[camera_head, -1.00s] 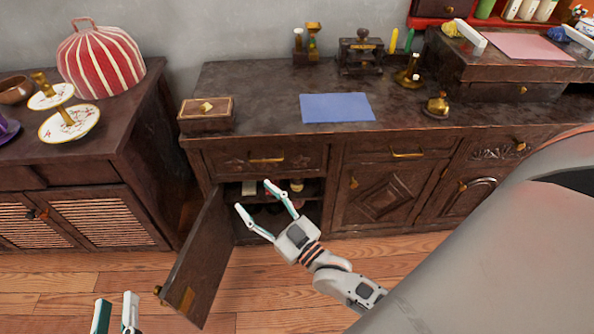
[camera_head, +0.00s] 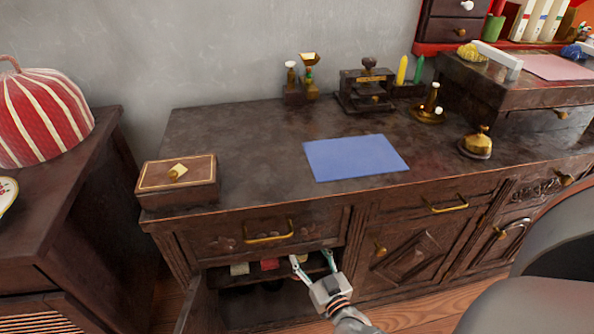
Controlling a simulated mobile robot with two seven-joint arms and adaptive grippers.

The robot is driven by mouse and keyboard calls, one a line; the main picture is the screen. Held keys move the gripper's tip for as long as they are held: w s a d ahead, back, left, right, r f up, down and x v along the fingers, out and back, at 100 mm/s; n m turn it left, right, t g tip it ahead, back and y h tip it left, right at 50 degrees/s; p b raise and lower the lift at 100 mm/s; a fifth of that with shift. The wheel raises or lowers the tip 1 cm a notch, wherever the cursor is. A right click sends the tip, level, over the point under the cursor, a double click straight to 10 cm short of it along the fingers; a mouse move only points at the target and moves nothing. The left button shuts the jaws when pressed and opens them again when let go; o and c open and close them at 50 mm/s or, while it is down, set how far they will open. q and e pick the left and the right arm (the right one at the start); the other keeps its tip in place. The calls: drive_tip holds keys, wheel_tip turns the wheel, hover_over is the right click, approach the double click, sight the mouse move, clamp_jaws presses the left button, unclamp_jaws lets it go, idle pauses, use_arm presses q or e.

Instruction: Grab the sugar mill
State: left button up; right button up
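My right gripper (camera_head: 312,264) is at the open cupboard below the left drawer, with its fingers spread and reaching in at shelf height. On the cupboard's upper shelf are a small pale item (camera_head: 240,269) and a small red item (camera_head: 270,264), both left of the gripper. Whether anything stands between the fingers is too small to tell. No item can be named for sure as the sugar mill. A brass-topped, mill-like piece (camera_head: 309,75) stands on the dresser top at the back. My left gripper is out of view.
The dresser top (camera_head: 240,130) holds a wooden box (camera_head: 177,180), a blue mat (camera_head: 355,157), a dark press-like device (camera_head: 367,88) and a brass bell (camera_head: 477,143). The drawer with a brass handle (camera_head: 269,232) is directly above the opening. The cupboard door stands open at lower left.

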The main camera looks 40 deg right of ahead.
drive_tip(key=b+x, duration=0.1)
drive_tip(key=x, duration=0.5)
drive_tip(key=shift+s+d+b, duration=0.2)
drive_tip(key=shift+d+b, duration=0.15)
drive_tip(key=shift+w+r, duration=0.15)
drive_tip(key=shift+w, duration=0.1)
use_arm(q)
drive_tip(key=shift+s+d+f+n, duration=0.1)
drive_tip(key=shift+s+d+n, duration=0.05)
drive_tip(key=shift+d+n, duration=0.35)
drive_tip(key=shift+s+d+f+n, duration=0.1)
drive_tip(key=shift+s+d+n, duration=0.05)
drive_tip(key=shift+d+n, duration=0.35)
use_arm(e)
clamp_jaws()
